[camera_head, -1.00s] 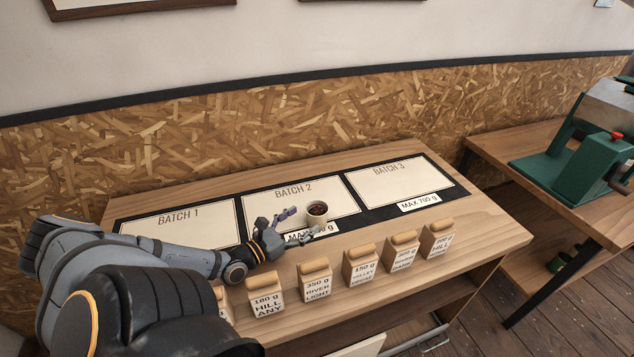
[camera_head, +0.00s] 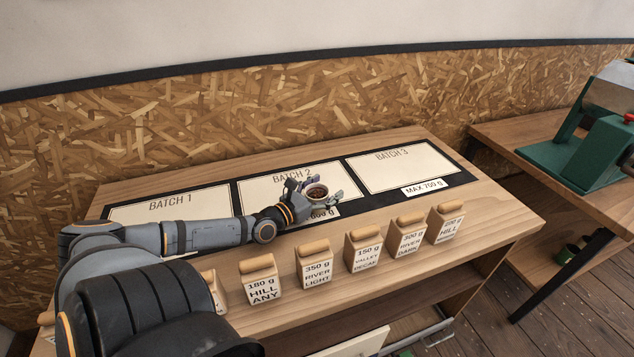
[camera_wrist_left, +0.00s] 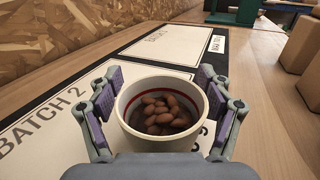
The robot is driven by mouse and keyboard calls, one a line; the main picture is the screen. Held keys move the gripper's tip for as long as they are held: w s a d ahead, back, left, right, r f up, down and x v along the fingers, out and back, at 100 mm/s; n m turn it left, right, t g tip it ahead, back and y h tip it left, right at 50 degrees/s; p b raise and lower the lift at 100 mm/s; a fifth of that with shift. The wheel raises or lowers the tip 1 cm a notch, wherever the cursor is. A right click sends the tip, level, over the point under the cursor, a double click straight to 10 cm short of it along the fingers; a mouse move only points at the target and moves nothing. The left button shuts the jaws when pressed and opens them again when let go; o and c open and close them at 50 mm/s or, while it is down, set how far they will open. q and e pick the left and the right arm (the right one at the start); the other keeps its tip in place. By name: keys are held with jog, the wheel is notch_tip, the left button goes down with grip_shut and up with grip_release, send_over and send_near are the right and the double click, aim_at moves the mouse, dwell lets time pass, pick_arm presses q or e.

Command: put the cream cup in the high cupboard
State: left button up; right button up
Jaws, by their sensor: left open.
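The cream cup (camera_head: 317,191) stands upright on the Batch 2 panel (camera_head: 262,197) on the table. It holds brown beans and has a dark red line inside its rim; it shows large in the left wrist view (camera_wrist_left: 160,138). My left gripper (camera_head: 315,194) is open around the cup, with one finger on each side. In the left wrist view its purple-padded fingers (camera_wrist_left: 160,110) flank the cup, with a small gap visible at the left pad; contact at the right pad is hard to tell. No high cupboard is in view. My right gripper is not in view.
Several labelled bean bags (camera_head: 315,266) line the table's (camera_head: 470,195) front edge, close to my left forearm. The Batch 3 panel (camera_head: 405,172) is clear. A green machine (camera_head: 580,150) stands on a second table (camera_head: 510,137) at the right. A chipboard wall (camera_head: 250,115) closes the back.

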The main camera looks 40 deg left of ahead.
pick_arm(q)
jog(key=shift+w, duration=0.35)
jog(key=shift+s+r, duration=0.1)
jog(key=shift+r, duration=0.05)
jog(key=shift+c, duration=0.6)
jog(key=c, duration=1.2)
jog(key=shift+c, duration=0.5)
